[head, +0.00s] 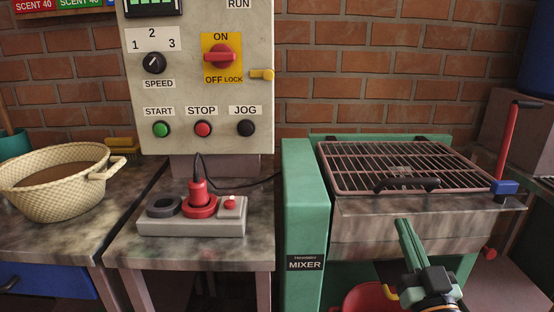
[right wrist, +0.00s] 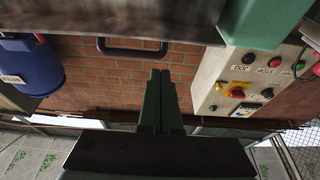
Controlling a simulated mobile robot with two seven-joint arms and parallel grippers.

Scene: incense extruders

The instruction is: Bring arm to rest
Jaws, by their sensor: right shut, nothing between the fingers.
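My right gripper (head: 402,222) is in front of the mixer (head: 305,225), at the lower right of the head view. Its two green fingers are together with nothing between them and point up and away from me. In the right wrist view the closed fingers (right wrist: 160,74) stand in the middle, with brick wall behind them. That view appears upside down. My left gripper is not in view.
A metal grate (head: 400,165) with a black handle covers the mixer's top, just above my right gripper. A red lever (head: 507,140) stands at its right. The control panel (head: 200,80), a grey box (head: 190,226) and a woven basket (head: 50,195) are to the left.

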